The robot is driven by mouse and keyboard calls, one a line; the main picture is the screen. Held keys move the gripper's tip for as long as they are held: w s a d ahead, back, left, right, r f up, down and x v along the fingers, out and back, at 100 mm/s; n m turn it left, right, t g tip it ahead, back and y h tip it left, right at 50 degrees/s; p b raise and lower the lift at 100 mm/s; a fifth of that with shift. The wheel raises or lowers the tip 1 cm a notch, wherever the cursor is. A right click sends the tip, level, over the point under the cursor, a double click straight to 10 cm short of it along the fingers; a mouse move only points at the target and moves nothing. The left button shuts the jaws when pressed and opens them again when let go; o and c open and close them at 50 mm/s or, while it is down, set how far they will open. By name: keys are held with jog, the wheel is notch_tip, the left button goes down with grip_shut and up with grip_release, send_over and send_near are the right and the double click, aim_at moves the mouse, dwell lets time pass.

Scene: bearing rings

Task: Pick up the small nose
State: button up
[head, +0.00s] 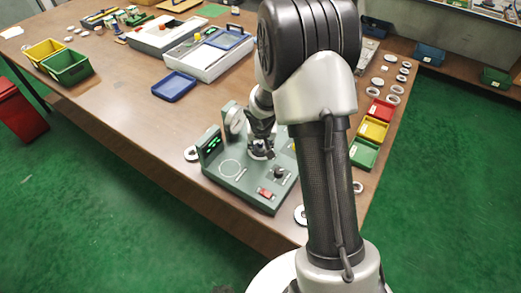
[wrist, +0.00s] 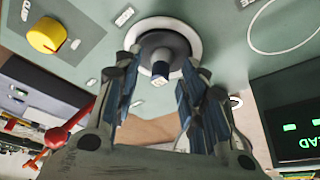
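In the wrist view a small dark nose (wrist: 161,68), with a pale label on its end, stands out from a round dark seat with a white ring (wrist: 188,37) on the grey-green device. My gripper (wrist: 161,78) points at it, one finger on each side, with gaps showing between the fingers and the nose. Nothing is held. In the head view my gripper (head: 261,152) is low over the device (head: 240,188); the arm and fingers hide the nose there.
The device carries a lit green display (head: 212,143), a dark knob (head: 279,172) and a red switch (head: 265,193). A yellow knob (wrist: 46,36) shows in the wrist view. Red, yellow and green bins (head: 364,153) stand right; a blue tray (head: 174,86) lies behind. Bare tabletop is left.

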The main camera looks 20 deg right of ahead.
jog(key=shift+w+f, duration=0.1)
jog(key=shift+f, duration=0.25)
grip_shut()
dwell(0.4)
